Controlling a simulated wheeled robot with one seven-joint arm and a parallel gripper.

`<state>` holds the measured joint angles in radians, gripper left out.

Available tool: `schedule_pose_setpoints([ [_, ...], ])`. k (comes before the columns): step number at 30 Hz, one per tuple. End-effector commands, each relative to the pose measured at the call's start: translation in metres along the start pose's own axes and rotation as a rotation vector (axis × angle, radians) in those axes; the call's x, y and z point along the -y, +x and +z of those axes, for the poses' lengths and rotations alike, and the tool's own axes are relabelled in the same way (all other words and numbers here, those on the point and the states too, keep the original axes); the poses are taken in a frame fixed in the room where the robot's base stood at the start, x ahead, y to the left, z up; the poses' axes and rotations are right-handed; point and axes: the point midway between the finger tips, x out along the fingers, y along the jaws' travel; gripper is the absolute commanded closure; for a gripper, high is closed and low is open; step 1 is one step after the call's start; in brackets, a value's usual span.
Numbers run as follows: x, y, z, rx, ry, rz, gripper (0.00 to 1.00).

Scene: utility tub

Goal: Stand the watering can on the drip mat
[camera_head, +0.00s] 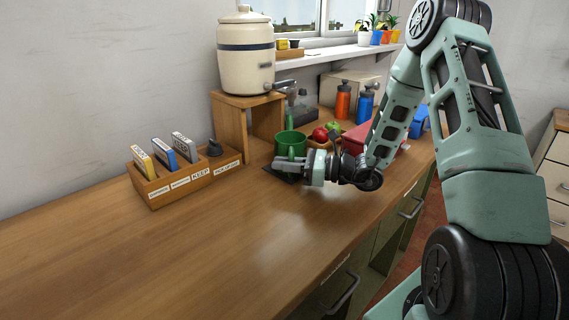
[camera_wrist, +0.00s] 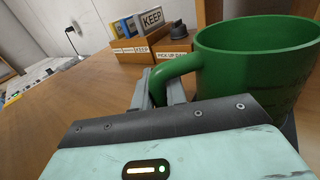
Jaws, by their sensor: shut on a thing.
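The green watering can (camera_head: 291,138) is upright near the far part of the wooden counter, beside the wooden stand. In the wrist view its round green body (camera_wrist: 245,65) fills the right side, with its handle on the left. My gripper (camera_head: 288,163) is shut on the can's handle (camera_wrist: 172,72). The dark drip mat (camera_head: 286,174) shows partly under the can and my gripper. Much of the mat is hidden, and I cannot tell whether the can's base touches it.
A wooden stand (camera_head: 230,118) bears a cream crock (camera_head: 246,70) with a tap. A labelled wooden organiser (camera_head: 180,184) stands to the left. Apples (camera_head: 320,134), a red box (camera_head: 358,138) and bottles (camera_head: 343,102) lie behind my arm. The near-left counter is clear.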

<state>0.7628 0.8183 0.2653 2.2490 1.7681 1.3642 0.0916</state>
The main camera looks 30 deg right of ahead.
Motion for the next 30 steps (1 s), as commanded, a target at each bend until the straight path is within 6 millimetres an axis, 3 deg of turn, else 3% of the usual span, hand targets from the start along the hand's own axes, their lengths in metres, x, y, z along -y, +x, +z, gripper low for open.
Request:
schedule_pose_setpoints([
  [6, 0.000, 0.000, -0.004, 0.001, -0.001, 0.000, 1.00],
  [7, 0.000, 0.000, -0.003, 0.000, 0.000, 0.000, 0.78],
  [9, 0.000, 0.000, -0.002, 0.000, 0.000, 0.000, 0.65],
  [20, 0.000, -0.003, 0.000, -0.001, 0.000, -0.001, 0.65],
  [30, 0.001, -0.067, -0.001, -0.001, -0.001, -0.006, 0.65],
])
